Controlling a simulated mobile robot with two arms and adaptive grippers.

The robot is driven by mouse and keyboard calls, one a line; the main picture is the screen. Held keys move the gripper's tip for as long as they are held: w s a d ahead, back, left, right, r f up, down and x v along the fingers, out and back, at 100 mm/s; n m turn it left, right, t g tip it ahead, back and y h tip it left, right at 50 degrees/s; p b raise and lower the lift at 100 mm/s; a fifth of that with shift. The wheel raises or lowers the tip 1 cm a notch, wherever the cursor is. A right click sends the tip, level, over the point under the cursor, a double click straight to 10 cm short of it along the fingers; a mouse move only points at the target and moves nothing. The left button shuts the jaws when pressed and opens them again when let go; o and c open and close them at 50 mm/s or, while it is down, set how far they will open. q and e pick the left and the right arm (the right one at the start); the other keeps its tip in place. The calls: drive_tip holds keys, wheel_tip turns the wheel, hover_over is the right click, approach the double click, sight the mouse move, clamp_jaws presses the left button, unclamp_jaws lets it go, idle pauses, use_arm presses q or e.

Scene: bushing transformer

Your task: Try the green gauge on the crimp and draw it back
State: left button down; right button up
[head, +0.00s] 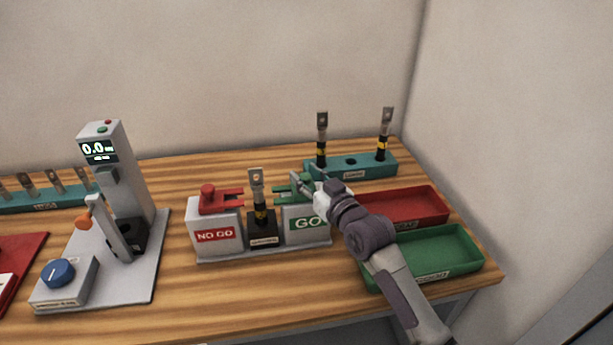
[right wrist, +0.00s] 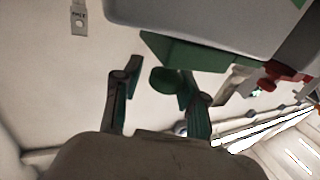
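The green gauge (head: 283,191) lies on top of the grey GO block (head: 307,224), its fork pointing left at the crimped lug (head: 258,199). The lug stands upright in a black holder (head: 264,230); the fork tips look just short of it. My right gripper (head: 299,183) is at the green gauge's knob. In the right wrist view, the green knob (right wrist: 165,81) is between the two fingers, with a gap on the left finger's side. My right gripper (right wrist: 158,78) looks open there. My left gripper is not in view.
The red gauge (head: 220,199) rests on the NO GO block (head: 215,235) at the left. A teal rack (head: 372,165) with two lugs stands behind. Red (head: 415,207) and green (head: 437,254) trays lie right, close to my right arm. A grey tester (head: 125,180) stands left.

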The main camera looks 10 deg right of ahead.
drive_tip(key=v, duration=1.2)
